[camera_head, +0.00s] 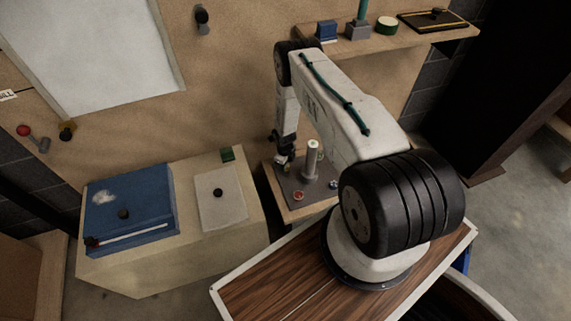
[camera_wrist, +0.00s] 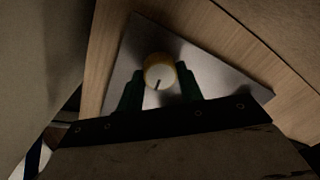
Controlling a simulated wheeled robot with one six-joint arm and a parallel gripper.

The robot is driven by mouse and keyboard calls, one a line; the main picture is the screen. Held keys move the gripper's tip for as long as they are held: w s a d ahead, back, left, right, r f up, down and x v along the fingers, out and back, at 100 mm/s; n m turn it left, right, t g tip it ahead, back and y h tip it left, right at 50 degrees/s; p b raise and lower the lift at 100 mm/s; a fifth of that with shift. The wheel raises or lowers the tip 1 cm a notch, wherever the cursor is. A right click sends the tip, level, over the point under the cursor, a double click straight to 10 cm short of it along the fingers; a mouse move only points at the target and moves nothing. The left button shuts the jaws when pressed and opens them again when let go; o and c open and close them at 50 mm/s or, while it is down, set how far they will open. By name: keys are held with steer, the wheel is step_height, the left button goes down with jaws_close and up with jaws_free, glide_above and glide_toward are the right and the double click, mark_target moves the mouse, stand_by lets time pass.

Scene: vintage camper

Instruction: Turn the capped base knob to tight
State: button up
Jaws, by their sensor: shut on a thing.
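My gripper (camera_wrist: 159,80) points down over a grey metal plate (camera_wrist: 215,82) on a wooden top. Its two green fingers are closed on the sides of a round knob (camera_wrist: 158,71). The knob has a pale top, a yellowish rim and a dark pointer line towards the bottom of the wrist view. In the head view my gripper (camera_head: 284,158) is low at the left back part of the plate (camera_head: 318,191). The held knob is not clearly visible there, hidden by the gripper or too small.
A pale upright post (camera_head: 311,162) stands on the plate close to my gripper, with a small red round part (camera_head: 299,196) in front. A pale counter (camera_head: 150,265) at left carries a blue box (camera_head: 130,205). A wall shelf (camera_head: 405,39) with small items is behind my arm.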

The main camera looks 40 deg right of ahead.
steer(key=shift+a, duration=0.1)
steer(key=o, duration=1)
steer(key=shift+r, duration=0.3)
step_height(320, 180, up, 7)
steer(key=shift+a+r, duration=0.15)
